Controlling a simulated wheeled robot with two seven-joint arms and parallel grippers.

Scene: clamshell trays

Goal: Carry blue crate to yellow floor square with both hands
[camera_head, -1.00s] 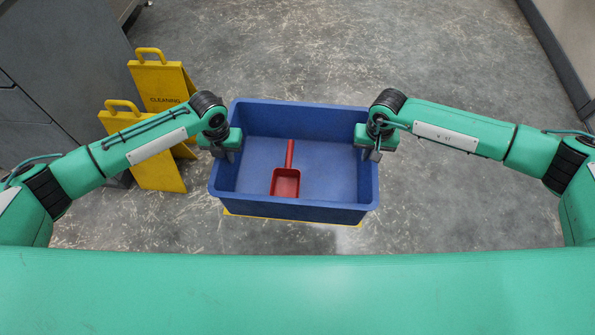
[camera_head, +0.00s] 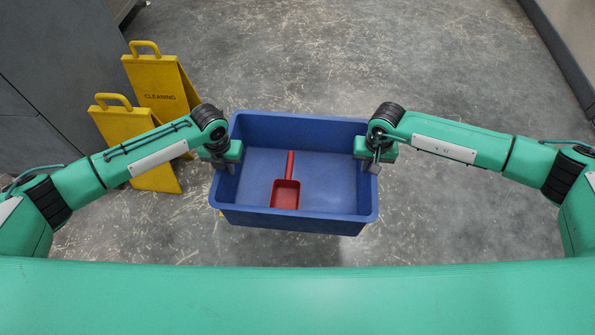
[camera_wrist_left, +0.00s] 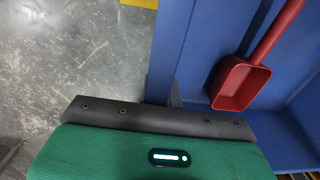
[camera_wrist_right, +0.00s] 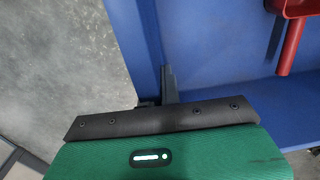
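The blue crate (camera_head: 292,218) is in front of me in the head view, with a red scoop (camera_head: 286,192) lying inside. My left gripper (camera_head: 226,164) is shut on its left wall, and my right gripper (camera_head: 373,163) is shut on its right wall. The wrist views show the crate wall at the left fingers (camera_wrist_left: 172,92) and at the right fingers (camera_wrist_right: 168,84). The yellow floor square is almost wholly hidden by the crate; a yellow bit shows at the top of the left wrist view (camera_wrist_left: 138,3). I cannot tell the crate's height above the floor.
Two yellow cleaning signs (camera_head: 160,82) (camera_head: 126,124) stand on the floor left of the crate, close to my left arm. A grey cabinet (camera_head: 55,70) is behind them. A wall runs along the right edge. The concrete floor beyond the crate is clear.

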